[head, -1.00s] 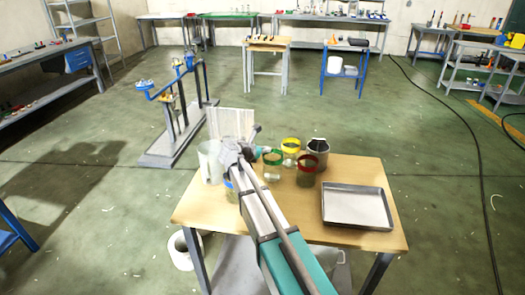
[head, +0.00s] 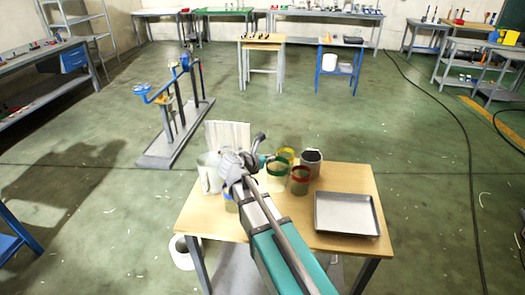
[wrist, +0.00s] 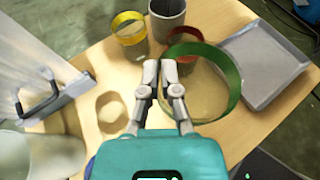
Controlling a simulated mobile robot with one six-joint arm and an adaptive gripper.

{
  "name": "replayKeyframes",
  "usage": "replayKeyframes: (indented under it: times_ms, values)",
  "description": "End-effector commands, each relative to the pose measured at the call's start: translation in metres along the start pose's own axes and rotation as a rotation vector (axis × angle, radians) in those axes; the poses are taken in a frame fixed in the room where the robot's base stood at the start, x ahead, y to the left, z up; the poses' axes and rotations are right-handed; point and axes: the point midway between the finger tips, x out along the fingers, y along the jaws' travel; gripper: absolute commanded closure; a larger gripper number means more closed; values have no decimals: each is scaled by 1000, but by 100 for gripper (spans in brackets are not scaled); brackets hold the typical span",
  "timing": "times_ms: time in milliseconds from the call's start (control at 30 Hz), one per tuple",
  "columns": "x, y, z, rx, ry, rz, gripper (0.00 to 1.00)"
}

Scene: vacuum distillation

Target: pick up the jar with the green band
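The jar with the green band (wrist: 228,78) is a clear jar close in front of my gripper in the wrist view, looking much larger than the other jars. My gripper (wrist: 161,75) has its two fingers close together at the left side of its rim, with the jar wall between them. The jar looks raised and tilted, though its base is hard to see. In the head view the green band (head: 279,166) shows just right of my gripper (head: 262,160), above the wooden table (head: 215,225).
A yellow-banded jar (wrist: 129,28), a red-banded jar (wrist: 186,42) and a dark grey pot (wrist: 167,16) stand close beyond. A metal tray (head: 347,213) lies on the right. A large pale container (head: 209,172) and an upright ribbed panel (head: 228,134) are at left.

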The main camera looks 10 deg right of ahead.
Motion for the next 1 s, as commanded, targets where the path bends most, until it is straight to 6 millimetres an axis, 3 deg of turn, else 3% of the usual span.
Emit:
replayKeyframes:
  times_ms: [100, 300, 1000]
  values:
    - [-12, -14, 4, 0, -1, 0, 100]
    - [-18, -22, 6, 0, -1, 0, 100]
    - [-19, -23, 5, 0, -1, 0, 100]
